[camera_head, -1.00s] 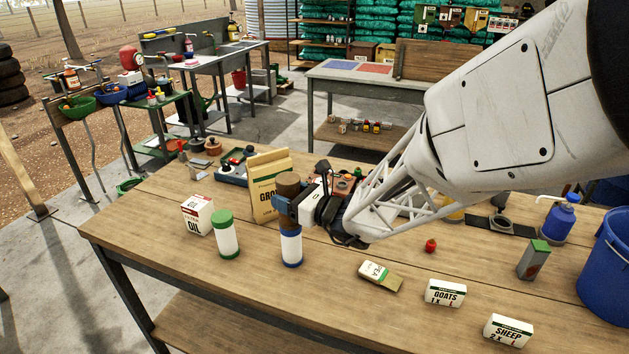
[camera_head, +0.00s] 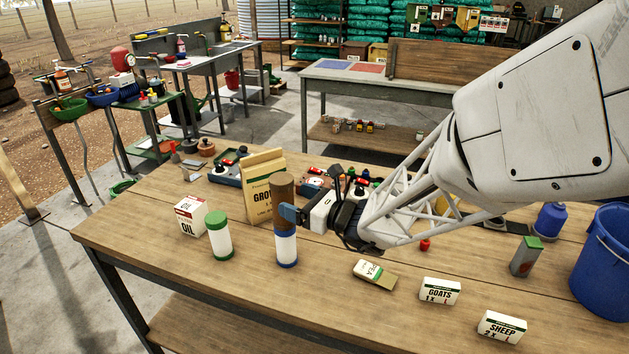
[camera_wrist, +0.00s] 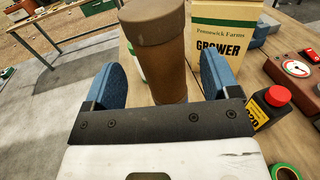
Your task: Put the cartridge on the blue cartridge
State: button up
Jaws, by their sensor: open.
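The brown cartridge (camera_head: 281,191) stands upright on top of the white cartridge with blue bands (camera_head: 286,249), and the two look lined up and touching. The green-banded white cartridge (camera_head: 221,238) stands to their left. My gripper (camera_head: 289,213) is open at the right side of the brown cartridge. In the wrist view, the brown cartridge (camera_wrist: 157,50) stands between and beyond the blue fingertips (camera_wrist: 163,78), with gaps on both sides.
The oil carton (camera_head: 191,215) and the grower bag (camera_head: 263,187) stand close by. A seed packet (camera_head: 374,273), the goats card (camera_head: 439,290) and the sheep card (camera_head: 502,327) are to the right. A blue bucket (camera_head: 602,262) is at far right. The front bench edge is clear.

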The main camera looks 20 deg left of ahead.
jog(key=s+d, duration=0.1)
jog(key=d, duration=0.6)
jog(key=shift+s+d, duration=0.15)
jog(key=shift+s, duration=0.05)
jog(key=shift+s+d+r, duration=0.1)
dwell(0.7)
jog(key=s+d+r+n+h, duration=0.2)
jog(key=s+d+n+h, duration=0.4)
jog(key=d, duration=0.6)
jog(key=s+d+r+n+h, duration=0.2)
jog(key=s+d+n+h, duration=0.4)
jog(key=d, duration=0.6)
jog(key=s+d+r+n+h, duration=0.2)
jog(key=s+d+n+h, duration=0.3)
jog(key=s+d+n, duration=0.3)
jog(key=s+d, duration=0.1)
jog(key=d, duration=0.3)
jog(key=shift+s+d+g+h, duration=0.25)
jog(key=shift+g+h, duration=0.15)
